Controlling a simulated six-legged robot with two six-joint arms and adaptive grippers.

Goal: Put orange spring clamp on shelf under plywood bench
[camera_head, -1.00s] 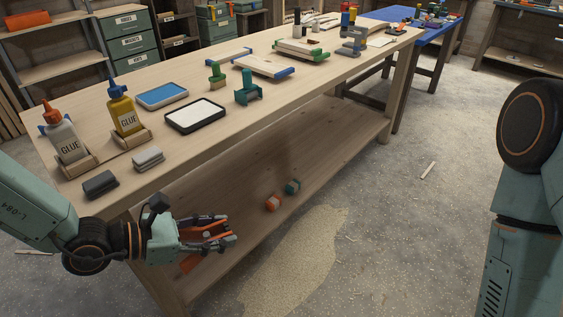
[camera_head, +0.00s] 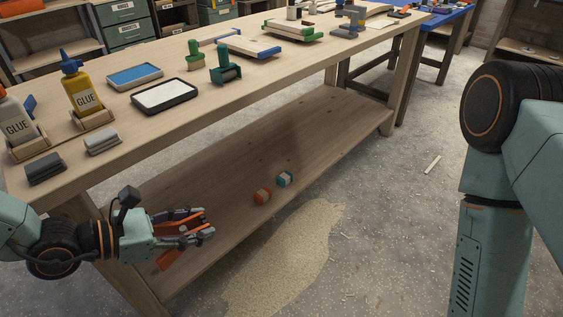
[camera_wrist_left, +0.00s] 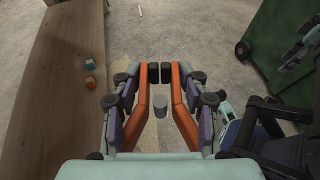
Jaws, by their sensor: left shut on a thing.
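The orange spring clamp (camera_head: 167,258) is in my left gripper (camera_head: 207,224), at the left of the head view. In the left wrist view, its two orange arms (camera_wrist_left: 181,100) with black tips lie between the fingers of my left gripper (camera_wrist_left: 158,112), which is shut on it. The plywood bench (camera_head: 215,108) has a low wooden shelf (camera_head: 310,130) beneath its top. In the head view, the clamp overlaps the near end of the shelf; I cannot tell the height between them. The shelf also shows in the left wrist view (camera_wrist_left: 55,60).
A small orange-and-white item (camera_head: 262,196) and a teal one (camera_head: 285,178) sit on the shelf near its front edge. The shelf beyond them is clear. Bench legs (camera_head: 398,75) stand at the shelf's ends. Glue bottles (camera_head: 84,92) and trays stand on the bench top.

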